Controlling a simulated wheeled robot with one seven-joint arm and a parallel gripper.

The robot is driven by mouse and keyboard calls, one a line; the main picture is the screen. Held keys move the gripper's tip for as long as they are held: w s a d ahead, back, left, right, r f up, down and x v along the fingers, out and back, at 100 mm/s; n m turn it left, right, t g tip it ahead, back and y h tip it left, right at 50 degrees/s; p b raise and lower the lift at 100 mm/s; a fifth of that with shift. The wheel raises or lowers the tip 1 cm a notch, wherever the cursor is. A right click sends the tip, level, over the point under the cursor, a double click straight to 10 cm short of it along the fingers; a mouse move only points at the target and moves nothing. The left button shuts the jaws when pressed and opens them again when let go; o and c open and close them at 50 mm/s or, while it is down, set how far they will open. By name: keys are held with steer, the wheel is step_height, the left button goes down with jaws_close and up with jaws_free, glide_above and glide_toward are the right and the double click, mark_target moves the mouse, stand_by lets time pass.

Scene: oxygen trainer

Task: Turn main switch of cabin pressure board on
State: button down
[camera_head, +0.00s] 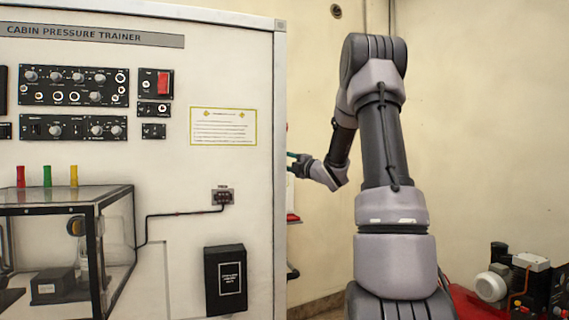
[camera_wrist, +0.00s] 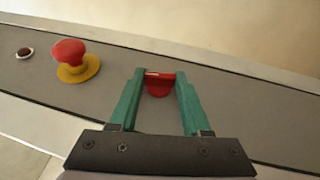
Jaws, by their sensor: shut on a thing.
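The cabin pressure board (camera_head: 231,60) stands upright at the left in the head view. In the wrist view, a red switch knob (camera_wrist: 158,88) on a grey panel (camera_wrist: 230,105) sits between the green fingers of my gripper (camera_wrist: 159,78). The fingers are shut on it. In the head view, my gripper (camera_head: 293,163) is at the right side edge of the board, mostly hidden behind it. The red knob's turn position is hard to tell.
The board front carries a red rocker (camera_head: 163,83). Machinery (camera_head: 520,280) stands at the lower right.

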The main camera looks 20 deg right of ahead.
steer(key=m+g, duration=0.1)
steer(key=g, duration=0.2)
steer(key=r+m+g+h, duration=0.1)
steer(key=g, duration=0.2)
steer(key=m+g+h, duration=0.1)
steer(key=g, duration=0.3)
steer(key=shift+w+r, duration=0.25)
steer(key=shift+m, duration=0.3)
steer(key=shift+c, duration=1.8)
jaws_free()
steer(key=shift+a, duration=0.1)
steer(key=v, duration=1)
steer(key=shift+s+r+g, duration=0.15)
steer(key=shift+r+g, duration=0.15)
steer(key=shift+r, duration=0.05)
